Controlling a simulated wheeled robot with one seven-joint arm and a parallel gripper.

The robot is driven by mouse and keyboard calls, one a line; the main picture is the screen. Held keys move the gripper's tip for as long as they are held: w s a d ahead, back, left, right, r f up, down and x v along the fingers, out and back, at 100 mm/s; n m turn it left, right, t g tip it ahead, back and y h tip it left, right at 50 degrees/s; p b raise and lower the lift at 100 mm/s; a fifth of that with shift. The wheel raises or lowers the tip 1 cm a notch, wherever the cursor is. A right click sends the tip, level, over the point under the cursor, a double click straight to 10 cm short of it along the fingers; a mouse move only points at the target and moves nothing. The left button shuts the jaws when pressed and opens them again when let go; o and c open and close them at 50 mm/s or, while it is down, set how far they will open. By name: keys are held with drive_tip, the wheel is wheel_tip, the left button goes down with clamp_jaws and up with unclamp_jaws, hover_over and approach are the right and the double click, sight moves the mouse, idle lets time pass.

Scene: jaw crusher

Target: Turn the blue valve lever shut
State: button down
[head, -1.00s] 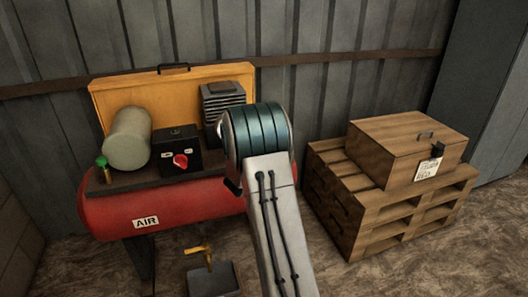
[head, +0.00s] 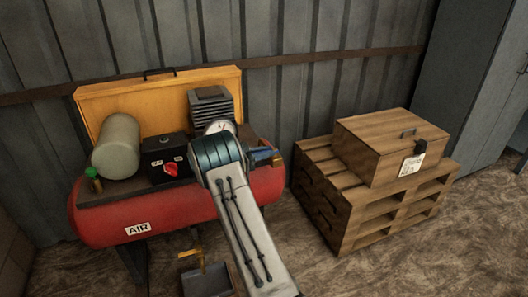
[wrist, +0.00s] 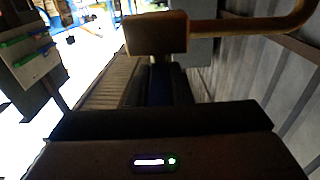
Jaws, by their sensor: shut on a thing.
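The blue valve lever (head: 261,154) shows just right of my arm in the head view, by the right end of the red tank, with a small brassy part beside it. In the wrist view a brown metal valve body (wrist: 157,33) with a pipe running right is close ahead. My gripper (wrist: 160,84) points at it, its dark fingers closed on a dark blue strip just below the valve body, which appears to be the lever. The strip is dim and mostly covered by the fingers. In the head view my arm hides most of the gripper.
The red air tank (head: 100,222) carries a dark box with a red knob (head: 170,169), a grey-green cylinder (head: 116,146) and a gauge (head: 220,127). A yellow-handled item (head: 195,260) stands on the floor in front. A wooden crate (head: 375,150) on pallets (head: 345,220) stands right.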

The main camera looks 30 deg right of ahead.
idle(0.4)
drive_tip(key=c, duration=1.3)
unclamp_jaws()
drive_tip(key=a, duration=0.3)
drive_tip(key=w+a, duration=0.1)
drive_tip(key=a, duration=0.3)
drive_tip(key=shift+w+a+p, duration=0.2)
drive_tip(key=shift+a+p, duration=0.05)
drive_tip(key=shift+p, duration=0.05)
